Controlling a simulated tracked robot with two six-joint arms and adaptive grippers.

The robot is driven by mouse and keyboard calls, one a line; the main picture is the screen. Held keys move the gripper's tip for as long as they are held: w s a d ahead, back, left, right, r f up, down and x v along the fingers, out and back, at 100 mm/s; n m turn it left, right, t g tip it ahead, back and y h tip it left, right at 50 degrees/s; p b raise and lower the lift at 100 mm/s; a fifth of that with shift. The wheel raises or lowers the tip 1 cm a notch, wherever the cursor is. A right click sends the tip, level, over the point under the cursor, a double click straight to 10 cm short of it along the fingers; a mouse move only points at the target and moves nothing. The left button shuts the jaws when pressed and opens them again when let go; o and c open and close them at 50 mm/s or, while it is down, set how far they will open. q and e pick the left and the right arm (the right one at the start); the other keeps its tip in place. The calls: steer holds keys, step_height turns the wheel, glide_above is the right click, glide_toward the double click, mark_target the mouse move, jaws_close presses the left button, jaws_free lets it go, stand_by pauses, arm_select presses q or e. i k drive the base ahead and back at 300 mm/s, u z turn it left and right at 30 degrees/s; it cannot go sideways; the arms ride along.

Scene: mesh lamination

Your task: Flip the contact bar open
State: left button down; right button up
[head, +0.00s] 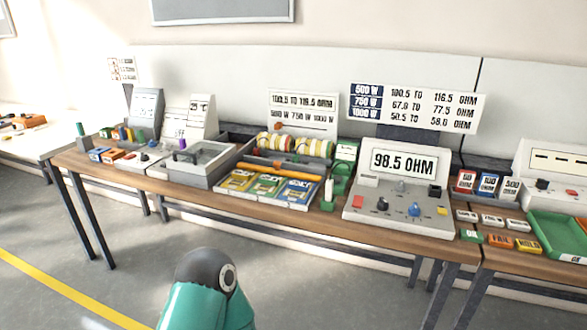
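A long orange-yellow bar (280,171) lies across the front of a dark tray on the wooden bench, behind three cards; I cannot tell for certain that it is the contact bar, or whether it is open. A green stand (341,179) is just right of it. A grey ohmmeter console (404,200) further right shows 98.5 OHM and has several knobs. Neither of my gripper's fingers is in view. Only a teal and dark link of my arm (207,285) shows at the bottom, in front of the bench and apart from it.
Striped rolls (295,146) lie behind the bar. A grey open-topped box (201,163) stands left, several small blocks (113,155) beyond it. A green tray (556,238) is at the right. A sign (415,107) lists ohm ranges. The floor before the bench is clear.

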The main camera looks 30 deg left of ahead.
mark_target(276, 171)
steer(key=z, duration=0.1)
steer(key=i, duration=1.1)
steer(key=u, duration=1.05)
steer(key=k, duration=0.95)
steer(key=u, duration=0.05)
steer(key=i, duration=0.9)
steer(key=z, duration=0.05)
